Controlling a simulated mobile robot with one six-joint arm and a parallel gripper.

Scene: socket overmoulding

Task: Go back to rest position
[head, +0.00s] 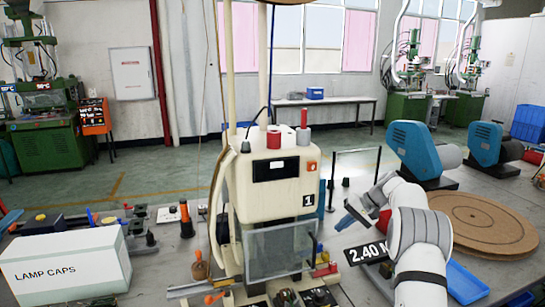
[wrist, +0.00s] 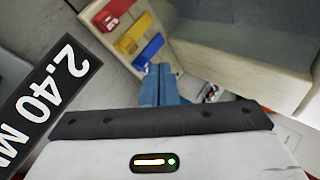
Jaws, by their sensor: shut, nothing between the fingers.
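My gripper (head: 346,222) has blue fingers and is just right of the cream machine (head: 275,185) marked 1, above the bench. In the wrist view the fingers (wrist: 161,85) are together with nothing between them. They point toward the machine's base, where a red block (wrist: 113,13), a yellow block (wrist: 134,33) and a blue block (wrist: 148,51) sit in a row. My arm reaches in from the lower right of the head view. I cannot tell whether the fingertips touch anything.
A black 2.40 M sign (head: 367,252) lies close beside my gripper. A round brown board (head: 485,220), blue motor-like units (head: 415,150) and a blue tray (head: 466,284) are on the right. A LAMP CAPS box (head: 65,268) stands at the left. The machine's clear guard (head: 280,249) faces front.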

